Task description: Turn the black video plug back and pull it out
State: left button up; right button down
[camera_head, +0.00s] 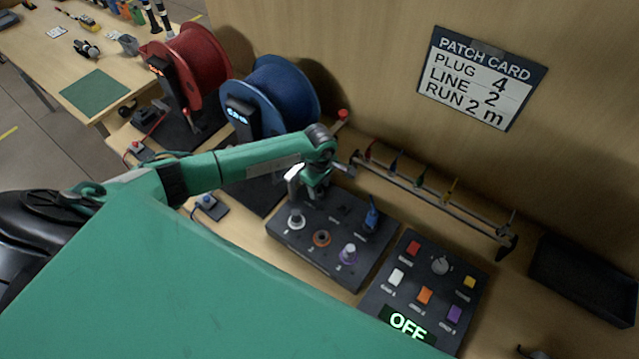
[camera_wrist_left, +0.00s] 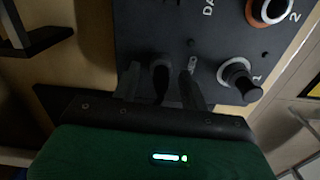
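The socket box (camera_head: 292,243) stands on the bench, with numbered sockets on top. My left gripper (camera_head: 312,192) points down over its far left part and hides what is under it. In the left wrist view, a dark plug (camera_wrist_left: 160,76), seemingly the black video plug, stands between the two fingers of my left gripper (camera_wrist_left: 161,88). Narrow gaps seem to show on both sides of it, so the fingers look apart. Shadow makes contact hard to judge. My right gripper is in neither view.
A button panel (camera_head: 438,268) reads OFF. A rack rail (camera_head: 430,200) and cable reels (camera_head: 282,95) stand behind.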

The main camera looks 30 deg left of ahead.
pick_arm(q)
grip_shut()
jog(key=shift+m+b, duration=0.6)
jog(key=shift+b, duration=0.1)
jog(key=shift+m+b, duration=0.8)
jog(key=shift+b, duration=0.1)
jog(key=shift+m, duration=0.3)
jog(key=shift+m+b, duration=1.1)
jog(key=shift+b, duration=0.4)
jog(key=shift+m+b, duration=0.3)
jog(key=shift+d+r, duration=0.1)
jog(key=shift+r, duration=0.05)
